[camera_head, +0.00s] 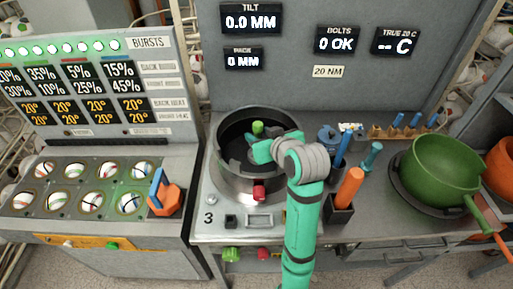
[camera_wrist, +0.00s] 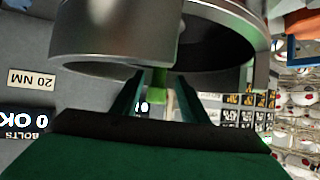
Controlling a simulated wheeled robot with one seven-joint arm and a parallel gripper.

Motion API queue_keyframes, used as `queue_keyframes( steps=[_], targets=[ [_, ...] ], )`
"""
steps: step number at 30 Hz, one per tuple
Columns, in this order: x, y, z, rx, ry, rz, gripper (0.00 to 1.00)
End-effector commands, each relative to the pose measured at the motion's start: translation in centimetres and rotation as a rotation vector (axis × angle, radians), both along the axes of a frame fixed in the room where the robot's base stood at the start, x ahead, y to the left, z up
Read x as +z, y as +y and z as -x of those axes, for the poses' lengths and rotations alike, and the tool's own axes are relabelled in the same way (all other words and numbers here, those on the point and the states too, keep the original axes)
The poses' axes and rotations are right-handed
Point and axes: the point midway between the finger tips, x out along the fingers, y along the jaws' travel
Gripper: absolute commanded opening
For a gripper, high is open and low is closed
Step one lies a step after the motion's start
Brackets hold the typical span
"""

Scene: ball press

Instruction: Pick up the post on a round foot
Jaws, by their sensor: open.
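A short green post (camera_head: 258,127) stands upright inside the round metal ring of the press (camera_head: 232,172); its foot is hidden. My gripper (camera_head: 264,149) reaches over the ring's right side, close to the post. In the wrist view, my gripper (camera_wrist: 160,92) has its two fingers apart, with the green post (camera_wrist: 160,78) showing between them and beyond, under the metal ring (camera_wrist: 110,30). I cannot tell whether a finger touches it. A teal upright piece (camera_head: 372,158) stands on the bench at the right.
An orange-handled tool in a black holder (camera_head: 341,211) stands right of my arm. A green pot (camera_head: 440,168) stands farther right. A panel of ball cups (camera_head: 90,187) and an orange hexagonal piece with a blue handle (camera_head: 163,199) lie left.

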Motion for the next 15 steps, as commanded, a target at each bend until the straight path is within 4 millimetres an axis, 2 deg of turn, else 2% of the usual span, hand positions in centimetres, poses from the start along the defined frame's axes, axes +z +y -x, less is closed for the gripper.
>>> queue_keyframes(
  steps=[8, 15],
  targets=[
    [-1.0, 0.7, -1.6, 0.0, 0.0, 0.0, 0.4],
    [-2.5, 1.6, -4.4, 0.0, 0.001, 0.0, 0.4]
  ],
)
